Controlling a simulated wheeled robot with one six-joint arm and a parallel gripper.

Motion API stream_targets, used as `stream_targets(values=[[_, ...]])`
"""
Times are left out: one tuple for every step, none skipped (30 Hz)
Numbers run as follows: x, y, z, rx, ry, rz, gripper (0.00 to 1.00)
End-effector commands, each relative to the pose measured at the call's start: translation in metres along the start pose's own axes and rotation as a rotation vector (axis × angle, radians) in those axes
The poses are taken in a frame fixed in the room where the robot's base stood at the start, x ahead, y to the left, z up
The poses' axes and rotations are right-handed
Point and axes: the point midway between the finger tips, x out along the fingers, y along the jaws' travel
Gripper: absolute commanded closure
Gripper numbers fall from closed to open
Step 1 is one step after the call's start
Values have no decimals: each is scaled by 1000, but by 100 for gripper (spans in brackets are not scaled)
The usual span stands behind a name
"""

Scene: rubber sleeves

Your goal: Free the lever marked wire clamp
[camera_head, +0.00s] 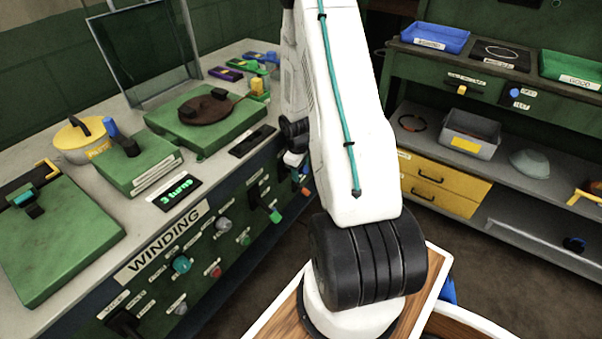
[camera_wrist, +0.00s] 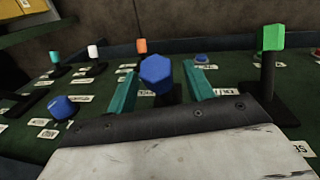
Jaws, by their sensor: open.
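In the wrist view my gripper (camera_wrist: 162,82) is open, with its two teal fingers apart. A lever with a blue six-sided knob (camera_wrist: 156,72) on a dark stem shows between the fingers. Whether the fingers touch it cannot be told. A small label plate (camera_wrist: 147,93) beside it is partly hidden by the left finger, and I cannot read the words wire clamp on any plate. In the head view the gripper is mostly hidden behind my own arm, near the right end of the green winding bench (camera_head: 163,240).
In the wrist view a green-topped lever (camera_wrist: 271,38) stands close on the right. Orange (camera_wrist: 142,46), white (camera_wrist: 93,50) and teal (camera_wrist: 54,55) levers stand farther off. A blue knob (camera_wrist: 60,107) is at left. In the head view a shelf rack (camera_head: 485,80) stands at right.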

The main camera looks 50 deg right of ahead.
Motion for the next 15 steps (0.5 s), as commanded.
stream_targets(values=[[8,0,0,1,-1,-1,48],[11,0,0,1,-1,-1,48],[15,0,1,0,-2,-1,48],[18,0,1,2,-2,-1,48],[19,0,1,3,-1,-1,48],[22,1,1,3,-1,0,48],[23,1,1,3,-1,0,48],[24,1,1,3,-1,0,48],[24,1,1,3,0,0,48],[24,2,1,3,0,0,48],[24,2,1,3,0,0,48],[24,2,2,4,0,1,48],[24,2,2,5,0,1,48],[24,2,2,5,0,1,48],[24,2,2,5,0,1,48]])
